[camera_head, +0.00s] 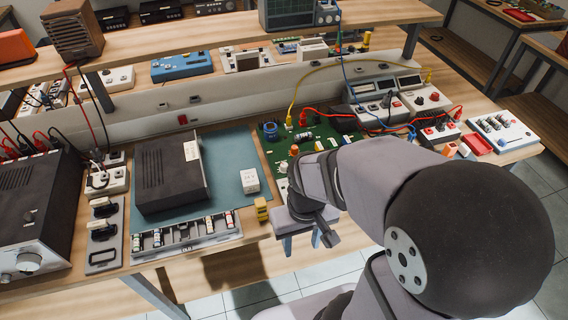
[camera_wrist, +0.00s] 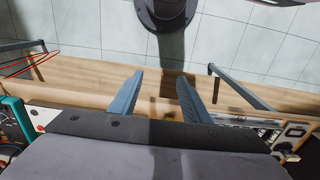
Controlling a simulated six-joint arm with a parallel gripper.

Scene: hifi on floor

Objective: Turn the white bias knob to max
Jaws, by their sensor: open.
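A green circuit board (camera_head: 270,160) lies on the bench in the head view, partly hidden by my arm. Small pale knobs or caps (camera_head: 283,168) stand near its front left edge, with an orange one (camera_head: 294,150) behind them. No bias label is readable, so I cannot tell which is the white bias knob. My gripper (camera_head: 302,242) is in front of the board, at the bench's front edge. In the wrist view my gripper (camera_wrist: 160,77) is open, with its two blue-grey fingers apart and nothing between them.
A black box (camera_head: 172,170) sits on a teal mat (camera_head: 228,155), left of the board. A small yellow block (camera_head: 262,209) stands close left of my gripper. Meters with cables (camera_head: 420,97) stand behind the board.

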